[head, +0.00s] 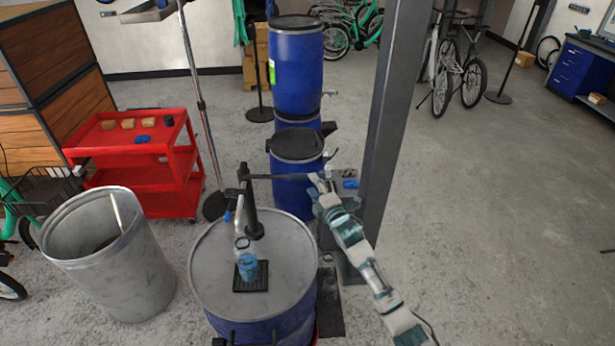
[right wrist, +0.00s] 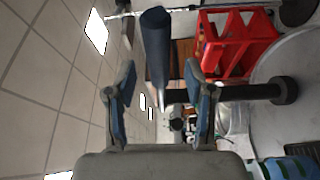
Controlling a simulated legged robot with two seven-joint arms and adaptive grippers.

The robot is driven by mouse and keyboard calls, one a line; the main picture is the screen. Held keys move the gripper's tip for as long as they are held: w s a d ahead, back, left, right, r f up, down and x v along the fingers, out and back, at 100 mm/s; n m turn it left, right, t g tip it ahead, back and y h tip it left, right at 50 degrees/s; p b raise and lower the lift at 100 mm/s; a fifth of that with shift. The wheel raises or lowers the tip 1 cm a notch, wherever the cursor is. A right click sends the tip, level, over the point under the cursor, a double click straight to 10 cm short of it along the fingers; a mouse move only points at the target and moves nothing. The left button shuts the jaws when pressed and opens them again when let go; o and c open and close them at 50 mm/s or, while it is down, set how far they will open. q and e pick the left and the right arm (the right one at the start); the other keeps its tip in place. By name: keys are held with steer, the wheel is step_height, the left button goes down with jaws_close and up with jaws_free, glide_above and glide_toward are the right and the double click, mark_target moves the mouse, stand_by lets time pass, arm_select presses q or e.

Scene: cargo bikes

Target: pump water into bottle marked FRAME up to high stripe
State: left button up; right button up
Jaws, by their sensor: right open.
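A hand pump (head: 250,205) with a dark post stands on the lid of a blue drum (head: 213,265). Its lever (head: 285,177) points right, and its end is at my right gripper (head: 319,185). In the right wrist view my right gripper (right wrist: 161,95) is open, with the dark lever grip (right wrist: 156,45) showing between its spread fingers; I cannot tell whether they touch it. A clear bottle (head: 247,262) stands upright under the pump spout, with blue in its lower part. Its marking and stripes are too small to read. My left gripper is out of view.
A grey pillar (head: 391,110) stands just right of the lever end. Stacked blue drums (head: 296,65) are behind the pump. A grey bin (head: 105,250) and a red cart (head: 135,165) stand to the left. The floor at right is clear.

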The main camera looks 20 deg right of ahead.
mark_target(307, 177)
steer(key=w, duration=0.4)
steer(key=shift+w+a, duration=0.25)
steer(key=shift+w, duration=0.15)
steer(key=shift+c, duration=0.2)
jaws_close()
